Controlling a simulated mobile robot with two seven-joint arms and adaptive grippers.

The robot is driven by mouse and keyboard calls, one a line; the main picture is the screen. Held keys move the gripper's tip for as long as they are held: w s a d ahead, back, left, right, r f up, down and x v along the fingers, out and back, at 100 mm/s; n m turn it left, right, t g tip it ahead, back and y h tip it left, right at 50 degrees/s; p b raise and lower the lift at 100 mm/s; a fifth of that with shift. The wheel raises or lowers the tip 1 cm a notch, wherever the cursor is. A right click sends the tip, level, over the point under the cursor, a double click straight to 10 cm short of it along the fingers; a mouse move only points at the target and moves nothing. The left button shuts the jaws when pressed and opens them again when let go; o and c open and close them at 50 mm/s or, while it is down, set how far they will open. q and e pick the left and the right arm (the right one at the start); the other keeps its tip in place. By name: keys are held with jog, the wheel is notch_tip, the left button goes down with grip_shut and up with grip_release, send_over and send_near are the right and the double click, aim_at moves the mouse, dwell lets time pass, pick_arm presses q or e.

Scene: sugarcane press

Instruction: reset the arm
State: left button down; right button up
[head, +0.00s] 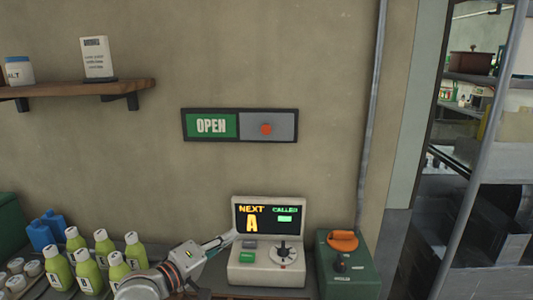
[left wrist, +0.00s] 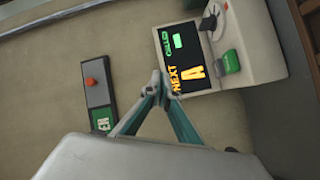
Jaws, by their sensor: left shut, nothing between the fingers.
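My left gripper (head: 231,237) reaches in from the bottom of the head view, just left of the beige display console (head: 266,276). Its fingers are shut and empty. In the left wrist view the closed fingertips (left wrist: 161,88) show in front of the console screen's edge (left wrist: 190,62); I cannot tell whether they touch it. The screen reads "NEXT A" and "CALLED" with a green bar. The console has a green button (head: 249,244) and a dial (head: 283,252). My right gripper is in neither view.
A green box with an orange handle (head: 343,240) stands right of the console. An OPEN sign (head: 211,126) and a shelf (head: 90,88) are on the wall.

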pick_arm(q)
jog(key=s+a+f+m+g+y, duration=0.1)
jog(key=s+a+f+m+y, duration=0.1)
jog(key=s+f, duration=0.3)
jog(key=s+a+f+m+g+y, duration=0.1)
jog(key=s+a+f+m+y, duration=0.1)
jog(key=f, duration=0.4)
jog(key=s+a+f+m+g+y, duration=0.1)
jog(key=s+a+f+m+y, duration=0.2)
jog(key=s, duration=0.4)
jog(key=shift+s+a+f+m, duration=0.25)
jog(key=shift+a+f, duration=0.25)
jog(key=shift+f, duration=0.2)
jog(key=shift+s+a+f+m, duration=0.1)
jog(key=shift+a+f+m, duration=0.15)
jog(key=shift+a+f, duration=0.3)
jog(key=s+a+f+m+g+y, duration=0.2)
jog(key=s+a+m+y, duration=0.15)
jog(key=s+a, duration=0.5)
jog(key=s+a+f+m+g+y, duration=0.15)
jog(key=s+a+y, duration=0.25)
jog(key=s+a, duration=0.4)
jog(key=w+d+f+n+t+h, duration=0.1)
jog(key=d+f+n+t+h, duration=0.1)
jog(key=d+f+h, duration=0.5)
jog(key=shift+w+d+f+n+t, duration=0.25)
jog(key=shift+d+f+t, duration=0.4)
jog(key=shift+d+f, duration=3.45)
